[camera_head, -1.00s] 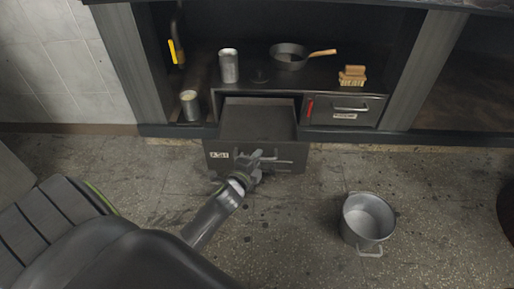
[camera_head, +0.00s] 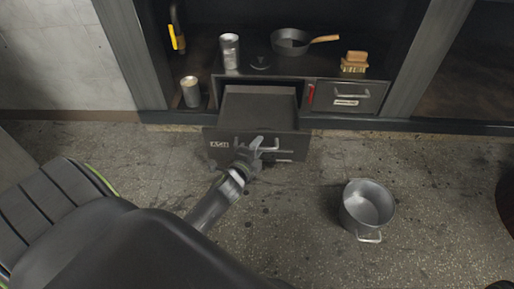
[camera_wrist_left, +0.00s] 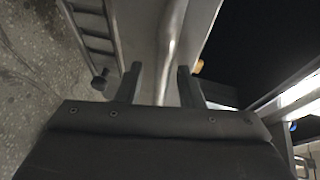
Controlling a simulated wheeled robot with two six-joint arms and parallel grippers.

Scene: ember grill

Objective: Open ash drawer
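The ash drawer (camera_head: 225,152) is a dark grey box with a white label on its front. It stands pulled out of the unit's lower middle, its inside in view. Its light bar handle (camera_head: 284,152) crosses the front. My left gripper (camera_head: 262,146) is at the handle and hides part of it. In the left wrist view, a pale bar that looks like the handle (camera_wrist_left: 168,50) runs between the fingers of my left gripper (camera_wrist_left: 160,82). The fingers stand apart, with gaps seen on both sides of the bar. My right gripper is out of view.
A metal pot (camera_head: 367,208) stands on the floor to the right. A shut smaller drawer (camera_head: 366,96) is right of the ash drawer. The floor between drawer and pot is clear.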

